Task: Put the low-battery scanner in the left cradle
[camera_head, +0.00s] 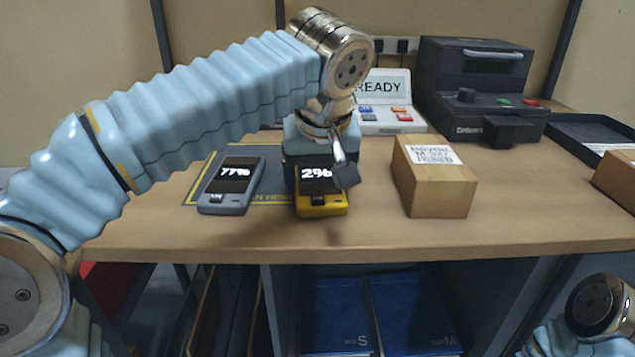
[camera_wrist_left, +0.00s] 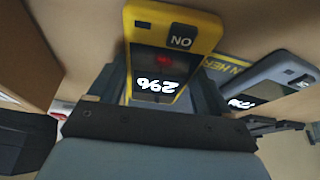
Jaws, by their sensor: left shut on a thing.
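The wrist view shows the yellow scanner (camera_wrist_left: 178,22) upside down, with a red light, between the fingers of my left gripper (camera_wrist_left: 158,92). I cannot tell whether it touches the table. I cannot make out a cradle; my left arm hides part of the back.
A dark blue mat (camera_head: 270,191) with yellow lettering lies under the scanner area. A cardboard box (camera_head: 436,185) stands close on the right. Behind are a READY terminal (camera_head: 385,92) and a black printer (camera_head: 475,85). A dark tray (camera_head: 590,130) is at the right.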

